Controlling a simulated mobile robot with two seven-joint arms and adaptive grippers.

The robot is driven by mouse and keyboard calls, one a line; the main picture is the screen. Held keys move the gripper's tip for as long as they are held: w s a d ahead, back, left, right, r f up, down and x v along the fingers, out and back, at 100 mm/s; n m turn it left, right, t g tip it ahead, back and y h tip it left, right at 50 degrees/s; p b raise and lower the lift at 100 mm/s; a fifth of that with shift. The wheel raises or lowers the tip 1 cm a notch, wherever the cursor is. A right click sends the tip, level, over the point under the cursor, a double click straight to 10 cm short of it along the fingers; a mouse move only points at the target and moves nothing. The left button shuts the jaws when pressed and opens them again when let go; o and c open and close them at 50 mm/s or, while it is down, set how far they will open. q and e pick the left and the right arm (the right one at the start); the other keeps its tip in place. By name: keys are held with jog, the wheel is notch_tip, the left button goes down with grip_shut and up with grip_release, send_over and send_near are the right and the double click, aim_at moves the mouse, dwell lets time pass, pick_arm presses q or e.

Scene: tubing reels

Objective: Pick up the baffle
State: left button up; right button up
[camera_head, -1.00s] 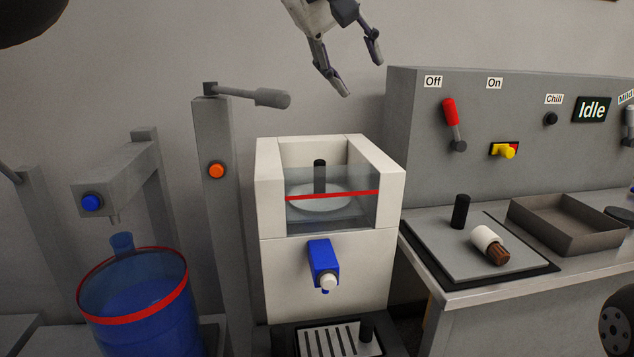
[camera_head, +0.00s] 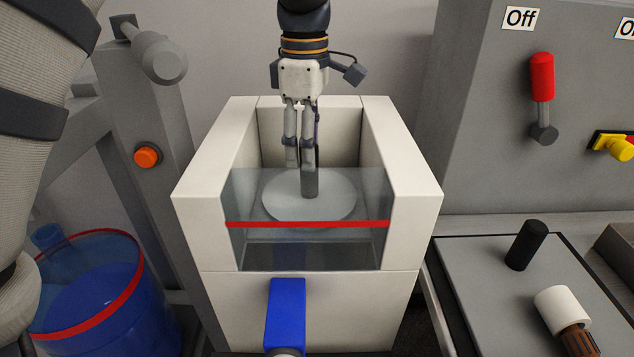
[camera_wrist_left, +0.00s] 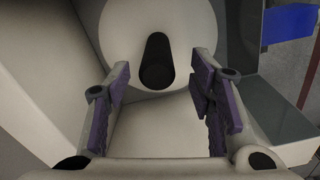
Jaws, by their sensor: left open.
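The baffle (camera_head: 335,205) is a pale round disc with a black upright post. It lies inside the white tank (camera_head: 412,190), behind its clear front pane. In the left wrist view the disc (camera_wrist_left: 197,22) shows with its post (camera_wrist_left: 157,62) between the fingertips. My left gripper (camera_head: 302,180) points down into the tank above the disc, and in the left wrist view it (camera_wrist_left: 160,82) is open, with gaps on both sides of the post. My right gripper is not in view.
The tank's white walls stand close around my left gripper. A blue tap (camera_head: 286,310) sticks out in front. A blue bucket (camera_head: 100,300) and a grey post with an orange button (camera_head: 148,156) stand left. A counter (camera_head: 470,285) with a black peg and a white-brown piece is right.

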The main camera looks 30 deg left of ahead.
pick_arm(q)
notch_tip(320, 180, down, 7)
jog(key=shift+w+d, duration=0.15)
jog(key=shift+r, duration=0.1)
grip_shut()
